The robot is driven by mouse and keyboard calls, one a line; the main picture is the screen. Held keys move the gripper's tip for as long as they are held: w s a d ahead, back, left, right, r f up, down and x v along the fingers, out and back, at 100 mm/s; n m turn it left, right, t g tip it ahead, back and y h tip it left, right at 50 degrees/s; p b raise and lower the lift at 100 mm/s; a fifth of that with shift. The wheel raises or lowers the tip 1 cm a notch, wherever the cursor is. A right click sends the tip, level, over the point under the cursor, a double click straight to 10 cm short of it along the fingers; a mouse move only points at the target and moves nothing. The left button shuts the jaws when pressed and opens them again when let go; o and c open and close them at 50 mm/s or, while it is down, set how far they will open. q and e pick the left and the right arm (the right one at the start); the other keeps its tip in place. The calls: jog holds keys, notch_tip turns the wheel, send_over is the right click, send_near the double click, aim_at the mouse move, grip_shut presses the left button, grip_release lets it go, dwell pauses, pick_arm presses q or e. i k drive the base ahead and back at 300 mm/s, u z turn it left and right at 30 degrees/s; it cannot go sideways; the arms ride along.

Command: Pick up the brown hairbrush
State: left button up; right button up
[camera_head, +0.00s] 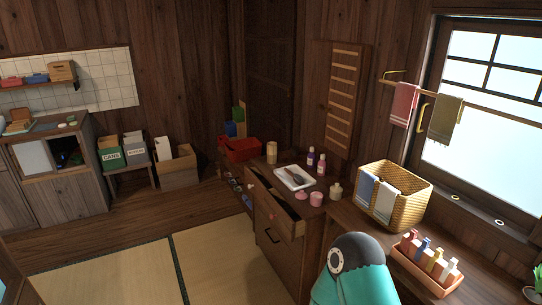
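A small dark object (297,179), perhaps the brown hairbrush, lies on a white tray (285,184) on top of the dark wooden dresser (316,223). It is too small to tell its bristles or exact colour. A teal arm link of mine rises at the bottom, in front of the dresser's right part. Neither of my grippers shows in the head view, and nothing touches the tray.
Purple bottles (311,159), a pink jar (316,198), a cream bottle (336,191) and a tan canister (271,153) stand around the tray. A wicker basket (408,208) is at right. Tatami (110,275) is clear at left.

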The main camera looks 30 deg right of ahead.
aim_at(297, 178)
jog(key=z, duration=0.05)
jog(key=i, duration=0.55)
jog(key=z, duration=0.5)
jog(key=i, duration=1.65)
jog(key=z, duration=0.2)
